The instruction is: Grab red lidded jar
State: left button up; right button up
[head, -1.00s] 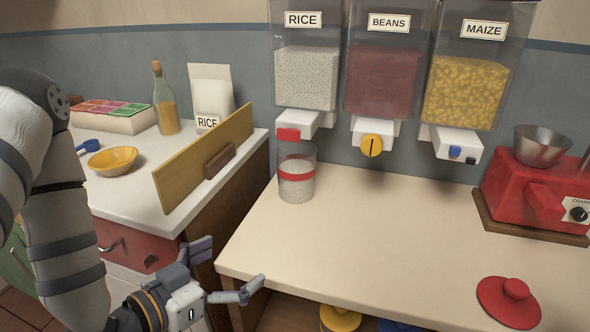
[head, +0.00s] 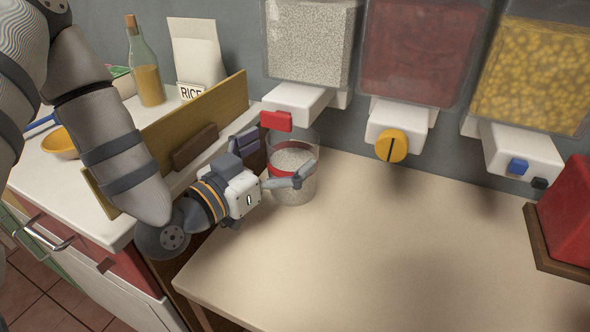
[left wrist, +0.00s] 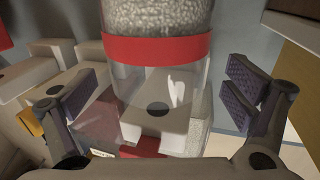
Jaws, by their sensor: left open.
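A clear jar with a red band (head: 292,186), partly filled with white grain, stands upright on the counter under the rice dispenser. It has no lid on it. My left gripper (head: 274,158) is open at the jar, with one finger in front of it and the other at its left side. In the left wrist view the jar (left wrist: 157,50) shows between the two spread fingers of my left gripper (left wrist: 166,97). I cannot tell whether either finger touches it. My right gripper is not in view.
The rice dispenser's white spout with a red knob (head: 277,121) hangs just above the jar. A beans dispenser with a yellow knob (head: 391,145) is to its right. A wooden board (head: 170,125) stands left of the gripper. The counter's front and middle (head: 380,250) are clear.

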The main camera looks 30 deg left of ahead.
aim_at(309, 134)
pick_arm(q)
jog(key=x, duration=0.3)
jog(key=shift+w+d, duration=0.15)
jog(key=shift+d, duration=0.05)
jog(key=c, duration=2)
